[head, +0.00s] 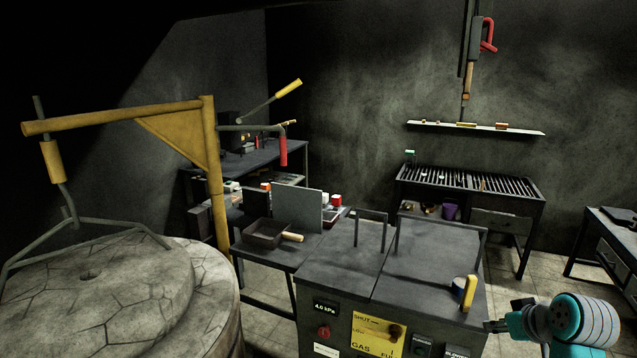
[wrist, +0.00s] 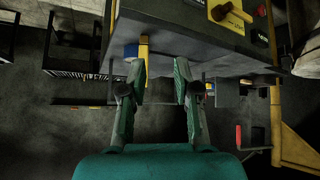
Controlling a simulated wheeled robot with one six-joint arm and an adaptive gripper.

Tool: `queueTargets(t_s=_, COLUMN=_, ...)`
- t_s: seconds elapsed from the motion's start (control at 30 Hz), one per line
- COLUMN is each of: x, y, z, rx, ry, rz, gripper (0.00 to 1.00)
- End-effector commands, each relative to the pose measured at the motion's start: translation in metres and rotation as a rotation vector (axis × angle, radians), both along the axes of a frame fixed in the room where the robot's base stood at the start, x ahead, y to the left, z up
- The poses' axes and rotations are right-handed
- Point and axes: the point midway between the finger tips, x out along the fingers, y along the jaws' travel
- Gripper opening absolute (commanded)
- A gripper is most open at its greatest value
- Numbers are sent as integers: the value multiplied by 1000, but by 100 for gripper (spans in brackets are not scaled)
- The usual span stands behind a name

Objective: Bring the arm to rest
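My arm shows at the lower right of the head view, its teal and grey wrist beside the right end of the dark furnace cabinet (head: 330,270). My gripper (head: 497,326) points left there, and its fingers are small and partly unclear. In the wrist view my gripper (wrist: 160,68) has its two fingers well apart, with nothing between them. The cabinet (wrist: 200,50) lies beyond the fingertips in that view. The rest of my arm is cut off by the frame edge.
A yellow handle (head: 469,294) stands on the cabinet's right end, close to my gripper. A stone-lidded round furnace (head: 100,290) with a yellow hoist arm (head: 120,115) fills the left. A slatted bench (head: 470,180) stands at the back. Floor shows between the cabinet and the right-hand table (head: 610,232).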

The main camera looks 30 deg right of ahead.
Motion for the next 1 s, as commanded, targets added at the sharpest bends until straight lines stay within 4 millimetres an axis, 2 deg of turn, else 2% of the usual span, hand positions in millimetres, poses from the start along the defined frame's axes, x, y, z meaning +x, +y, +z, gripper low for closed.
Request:
queueTargets(t_s=0.27, x=15, y=41, z=-46, rx=9, ry=-45, rz=2, gripper=31)
queueTargets(t_s=0.37, x=19, y=64, z=-69, rx=10, ry=-69, rz=2, gripper=31)
queueTargets(t_s=0.57, x=19, y=123, z=-119, rx=9, ry=-128, rz=4, gripper=31)
queueTargets(t_s=0.77, x=3, y=182, z=-157, rx=2, ry=-182, rz=12, gripper=31)
queueTargets(t_s=1.0, x=-34, y=247, z=-188, rx=-15, ry=-244, rz=35, gripper=31)
